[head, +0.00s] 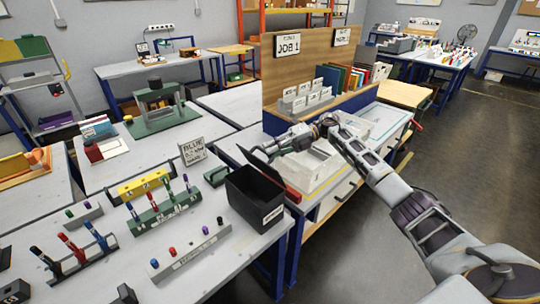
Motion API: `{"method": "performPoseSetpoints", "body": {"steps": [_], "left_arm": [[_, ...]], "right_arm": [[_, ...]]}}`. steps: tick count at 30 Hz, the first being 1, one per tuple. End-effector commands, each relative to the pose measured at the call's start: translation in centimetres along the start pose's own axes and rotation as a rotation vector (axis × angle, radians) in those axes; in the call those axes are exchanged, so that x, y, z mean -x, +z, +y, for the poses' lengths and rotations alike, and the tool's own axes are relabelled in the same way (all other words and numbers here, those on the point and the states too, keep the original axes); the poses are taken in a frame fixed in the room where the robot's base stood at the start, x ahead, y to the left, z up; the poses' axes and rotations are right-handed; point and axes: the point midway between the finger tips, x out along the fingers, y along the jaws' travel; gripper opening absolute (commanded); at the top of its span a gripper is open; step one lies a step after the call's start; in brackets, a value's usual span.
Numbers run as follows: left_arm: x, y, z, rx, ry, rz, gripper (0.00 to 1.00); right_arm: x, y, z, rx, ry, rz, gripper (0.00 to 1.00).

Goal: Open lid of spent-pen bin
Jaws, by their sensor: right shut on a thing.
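The spent-pen bin (248,208) is a black open-topped box with a white label, at the right edge of the near grey table. Its dark inside shows from above. The black lid (263,172) stands raised and tilted along the bin's far right side. My right gripper (262,151) reaches in from the right, at the lid's upper edge, and is shut on the lid. The fingertips are small and partly hidden behind the lid, so the exact contact is unclear. My left gripper is not in view.
Pen racks, a green one (165,214) and a white one (187,252), stand left of the bin. Floor is clear at right.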

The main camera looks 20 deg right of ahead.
Motion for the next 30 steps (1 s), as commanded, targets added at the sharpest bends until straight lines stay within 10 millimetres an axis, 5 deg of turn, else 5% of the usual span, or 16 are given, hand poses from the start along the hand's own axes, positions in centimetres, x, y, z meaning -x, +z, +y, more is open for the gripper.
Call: {"method": "performPoseSetpoints", "body": {"steps": [8, 12, 30], "left_arm": [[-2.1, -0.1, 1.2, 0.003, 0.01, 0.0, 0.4], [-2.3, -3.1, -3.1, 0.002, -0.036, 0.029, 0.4], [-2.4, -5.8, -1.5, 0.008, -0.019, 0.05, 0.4]], "right_arm": [[1.1, 0.4, -1.2, -0.051, 0.117, 0.002, 0.0], [1.6, 0.6, -1.5, -0.073, 0.166, 0.004, 0.0], [2.4, 0.9, -1.8, -0.105, 0.248, 0.005, 0.0]]}}
